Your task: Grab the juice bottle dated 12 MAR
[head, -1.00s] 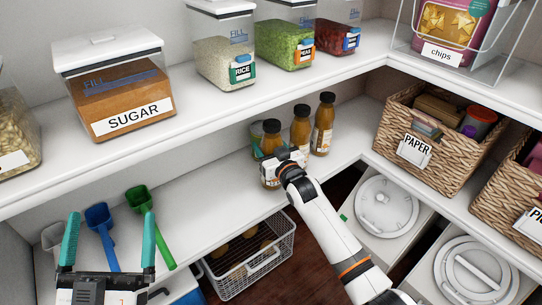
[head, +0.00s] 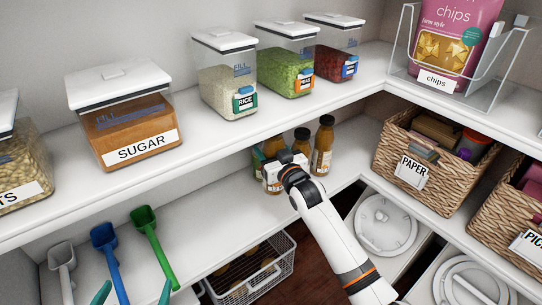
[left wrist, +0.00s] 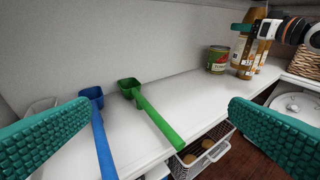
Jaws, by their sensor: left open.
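Several orange juice bottles with dark caps stand on the lower shelf, the tallest-looking one (head: 323,150) at the right and another (head: 301,142) to its left. No date is readable on them. My right gripper (head: 277,172) is at the front left of the group, its fingers largely hidden by its own wrist; I cannot tell whether it holds a bottle. In the left wrist view it shows at the upper right, with a teal finger by the bottles (left wrist: 242,68). My left gripper (head: 135,293) is open and empty, far left of the bottles, near the scoops.
A green scoop (head: 152,235) and a blue scoop (head: 106,240) lie on the lower shelf, left of the bottles. A green can (left wrist: 217,60) stands beside the bottles. The upper shelf (head: 215,135) overhangs; a wire basket (head: 255,272) sits below.

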